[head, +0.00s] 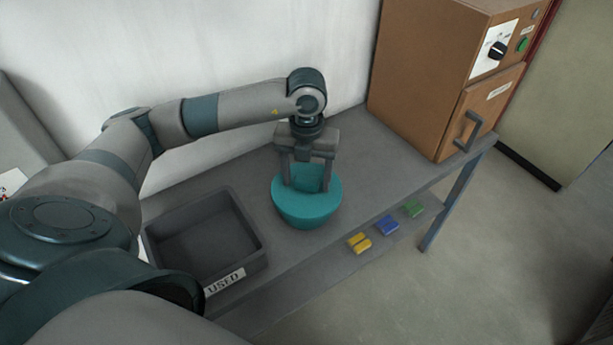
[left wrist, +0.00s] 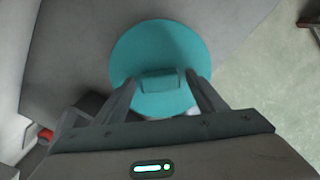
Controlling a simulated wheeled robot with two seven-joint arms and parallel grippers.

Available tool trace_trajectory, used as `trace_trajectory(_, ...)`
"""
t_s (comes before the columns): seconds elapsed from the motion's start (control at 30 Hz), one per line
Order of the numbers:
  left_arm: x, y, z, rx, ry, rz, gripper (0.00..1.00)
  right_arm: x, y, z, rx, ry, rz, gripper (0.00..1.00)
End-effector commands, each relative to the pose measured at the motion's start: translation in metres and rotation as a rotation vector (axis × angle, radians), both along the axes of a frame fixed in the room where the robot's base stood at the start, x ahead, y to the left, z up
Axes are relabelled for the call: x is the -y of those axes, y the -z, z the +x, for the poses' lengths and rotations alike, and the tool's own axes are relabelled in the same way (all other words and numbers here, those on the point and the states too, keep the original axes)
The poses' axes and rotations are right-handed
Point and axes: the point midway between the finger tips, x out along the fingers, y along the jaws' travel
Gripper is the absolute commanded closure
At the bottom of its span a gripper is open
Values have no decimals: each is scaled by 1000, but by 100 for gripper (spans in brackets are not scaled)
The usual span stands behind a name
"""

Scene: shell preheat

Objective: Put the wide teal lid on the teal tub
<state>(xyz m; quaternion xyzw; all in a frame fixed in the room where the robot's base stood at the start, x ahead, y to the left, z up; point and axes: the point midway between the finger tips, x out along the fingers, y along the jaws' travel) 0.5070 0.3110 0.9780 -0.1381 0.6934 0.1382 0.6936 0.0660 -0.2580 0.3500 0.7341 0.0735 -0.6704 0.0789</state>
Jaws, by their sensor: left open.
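The wide teal lid (head: 331,196) is a flat disc with a block-shaped handle (head: 311,177). It lies over the teal tub (head: 308,221), which stands on the grey table. The lid looks level and covers the tub's mouth; I cannot tell how exactly it is seated. My left gripper (head: 307,187) points down over the lid, open, with one finger on each side of the handle. In the left wrist view the lid (left wrist: 160,50) fills the middle, with its handle (left wrist: 162,80) between the spread fingers (left wrist: 163,84). The tub is mostly hidden there. My right gripper is not in view.
A dark tray (head: 215,232) marked "USED" stands left of the tub. A brown oven (head: 425,75) with its door shut stands at the table's right end. Yellow, blue (head: 387,225) and green blocks lie on a lower shelf. The table between tub and oven is clear.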

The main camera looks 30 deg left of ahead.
Motion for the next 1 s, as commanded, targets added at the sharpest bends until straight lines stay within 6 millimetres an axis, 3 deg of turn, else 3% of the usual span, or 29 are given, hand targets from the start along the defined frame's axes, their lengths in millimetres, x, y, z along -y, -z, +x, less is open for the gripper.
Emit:
trace_trajectory(0.1,0,-4,0,0,0,0,35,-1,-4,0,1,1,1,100)
trace_trajectory(0.27,0,-18,1,4,1,-1,35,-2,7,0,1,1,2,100)
trace_trajectory(0.73,0,-98,1,5,1,0,35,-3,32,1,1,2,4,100)
trace_trajectory(1.0,0,-118,0,2,-1,1,35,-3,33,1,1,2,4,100)
